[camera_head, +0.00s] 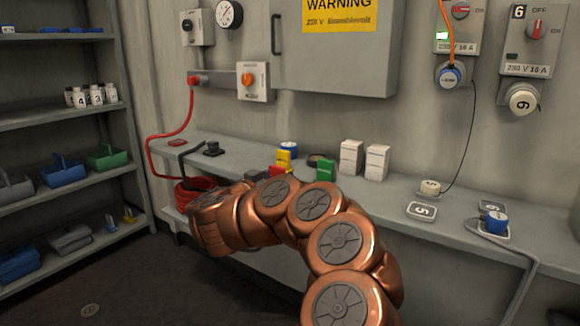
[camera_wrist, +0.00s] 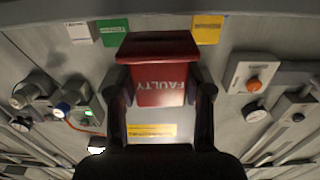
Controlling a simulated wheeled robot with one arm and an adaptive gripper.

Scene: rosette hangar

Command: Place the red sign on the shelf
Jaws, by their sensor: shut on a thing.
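The red sign (camera_wrist: 162,82) reads FAULTY and appears upside down in the wrist view. My gripper (camera_wrist: 162,98) is shut on it, one dark finger at each side. My arm hides most of the gripper there. I cannot tell whether the red sign touches the ledge. A grey shelf unit (camera_head: 60,120) stands at the left.
White boxes (camera_head: 376,162) stand right of the green sign. A black plug (camera_head: 212,148) and red cable (camera_head: 155,150) lie to the left. The shelf unit holds numbered bottles (camera_head: 96,95) and blue and green bins (camera_head: 108,157). The ledge has free room right of the boxes.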

